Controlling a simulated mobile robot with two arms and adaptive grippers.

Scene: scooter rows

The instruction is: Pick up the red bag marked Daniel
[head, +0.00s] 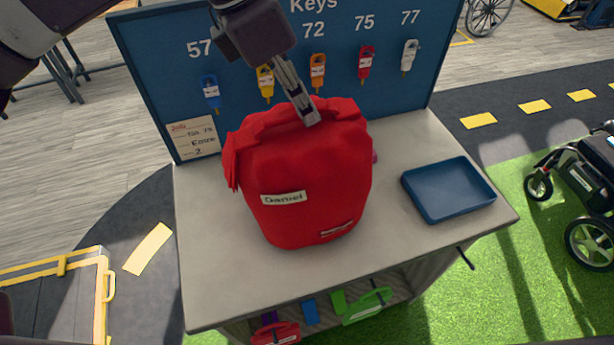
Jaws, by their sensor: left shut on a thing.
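The red bag (312,180) is at the middle of the grey counter top (225,275). My left gripper (308,112) comes down from above and is shut on the rolled top of the bag. I cannot tell whether the bag's base touches the counter or is just above it. My right gripper is not in view.
A blue key board (150,60) with several coloured key tags stands behind the bag. A handwritten card (194,138) is at its lower left. An empty blue tray (432,207) lies on the right. A shelf under the counter holds coloured items. A scooter (590,190) stands at right.

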